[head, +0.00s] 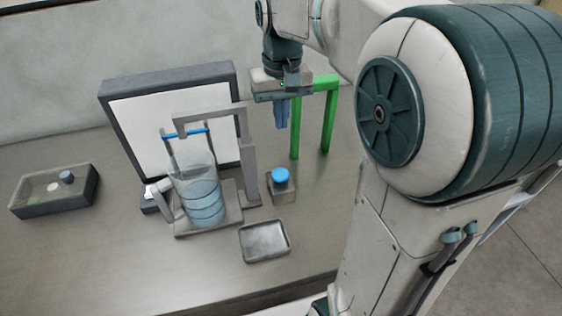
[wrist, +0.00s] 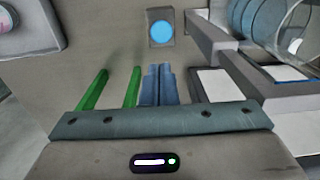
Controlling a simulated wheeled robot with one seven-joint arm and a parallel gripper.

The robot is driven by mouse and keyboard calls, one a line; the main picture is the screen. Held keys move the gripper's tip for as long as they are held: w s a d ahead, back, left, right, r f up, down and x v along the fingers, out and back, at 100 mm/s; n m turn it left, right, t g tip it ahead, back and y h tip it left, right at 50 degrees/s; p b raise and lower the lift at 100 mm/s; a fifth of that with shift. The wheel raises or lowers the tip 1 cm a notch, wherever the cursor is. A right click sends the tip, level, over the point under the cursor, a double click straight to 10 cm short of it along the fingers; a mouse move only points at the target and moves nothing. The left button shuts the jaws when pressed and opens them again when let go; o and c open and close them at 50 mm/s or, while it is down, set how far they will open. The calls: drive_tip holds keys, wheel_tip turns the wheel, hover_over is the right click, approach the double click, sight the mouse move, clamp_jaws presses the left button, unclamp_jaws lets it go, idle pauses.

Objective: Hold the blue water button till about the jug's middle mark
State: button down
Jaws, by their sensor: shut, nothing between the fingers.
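The blue water button (head: 280,175) sits on top of a small grey box to the right of the jug; it also shows in the wrist view (wrist: 161,33). The clear jug (head: 200,194) stands upright under a grey spout frame (head: 240,130). Dark ring marks run around it; I cannot tell the water level for sure. My gripper (head: 282,116) is shut and empty, pointing down, above and behind the button and apart from it. Its blue fingers lie side by side in the wrist view (wrist: 158,85), below the button in that picture.
A green frame (head: 328,115) stands just behind and right of my gripper. A shallow grey tray (head: 243,239) lies in front of the button. A white panel with dark edges (head: 104,92) stands behind the jug. A dark box (head: 34,208) is at far left. The front left table is clear.

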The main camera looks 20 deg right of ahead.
sight(282, 174)
wheel_tip(282, 174, down, 14)
idle(0.5)
drive_tip(key=shift+s+f+b, duration=0.1)
drive_tip(key=shift+f+b, duration=0.6)
drive_tip(key=shift+f, duration=0.15)
drive_tip(key=shift+s+f, duration=0.25)
drive_tip(key=shift+f, duration=0.05)
drive_tip(key=shift+f+b, duration=0.2)
drive_tip(key=shift+b, duration=0.1)
idle(3.8)
drive_tip(key=shift+r, duration=0.1)
wheel_tip(282, 174, up, 15)
drive_tip(key=p, duration=0.3)
drive_tip(key=shift+w+r+p, duration=0.2)
drive_tip(key=shift+w+p, duration=0.15)
drive_tip(key=shift+w, duration=0.1)
